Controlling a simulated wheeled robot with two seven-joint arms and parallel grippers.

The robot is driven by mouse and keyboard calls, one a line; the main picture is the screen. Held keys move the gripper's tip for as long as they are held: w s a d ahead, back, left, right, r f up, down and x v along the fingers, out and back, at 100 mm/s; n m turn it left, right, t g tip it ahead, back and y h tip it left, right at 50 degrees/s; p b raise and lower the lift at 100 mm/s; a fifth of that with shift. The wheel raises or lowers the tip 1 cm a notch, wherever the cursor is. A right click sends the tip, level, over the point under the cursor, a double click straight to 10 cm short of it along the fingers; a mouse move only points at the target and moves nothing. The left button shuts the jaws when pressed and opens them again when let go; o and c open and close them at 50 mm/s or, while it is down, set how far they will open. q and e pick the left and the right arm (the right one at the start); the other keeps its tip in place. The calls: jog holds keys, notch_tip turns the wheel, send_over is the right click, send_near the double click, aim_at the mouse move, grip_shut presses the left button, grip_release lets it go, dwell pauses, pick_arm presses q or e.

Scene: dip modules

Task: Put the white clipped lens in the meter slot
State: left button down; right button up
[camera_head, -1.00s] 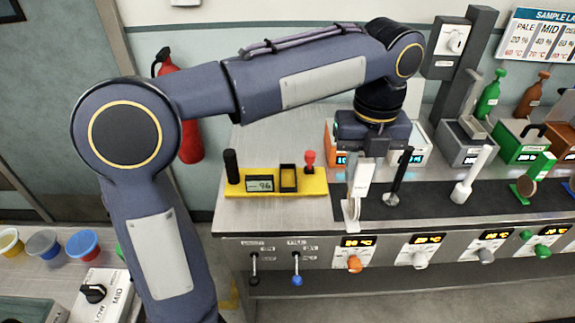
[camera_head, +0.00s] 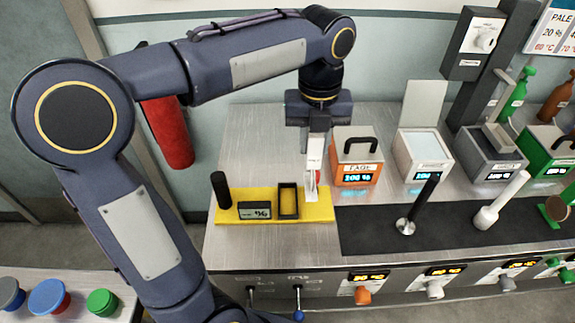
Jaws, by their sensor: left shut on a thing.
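My left gripper (camera_head: 318,125) points down and is shut on the white clipped lens (camera_head: 314,155), which hangs upright below its fingers. The lens is over the right end of the yellow meter base (camera_head: 235,215), to the right of the meter slot (camera_head: 288,201). The slot is a dark rectangular frame beside a small display (camera_head: 254,211), and it looks empty. The lens partly hides the red knob on the meter. I cannot tell whether the lens's lower end touches the base. My right gripper is not in view.
An orange box (camera_head: 355,165) stands close to the right of the gripper, with a white box (camera_head: 421,155) beyond. A black post (camera_head: 221,190) rises at the meter's left end.

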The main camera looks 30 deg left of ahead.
pick_arm(q)
jog(key=a+f, duration=0.5)
jog(key=f, duration=0.4)
jog(key=shift+s+a+f, duration=0.15)
jog(key=shift+a, duration=0.2)
jog(key=shift+f, duration=0.1)
jog(key=c, duration=1.1)
grip_release()
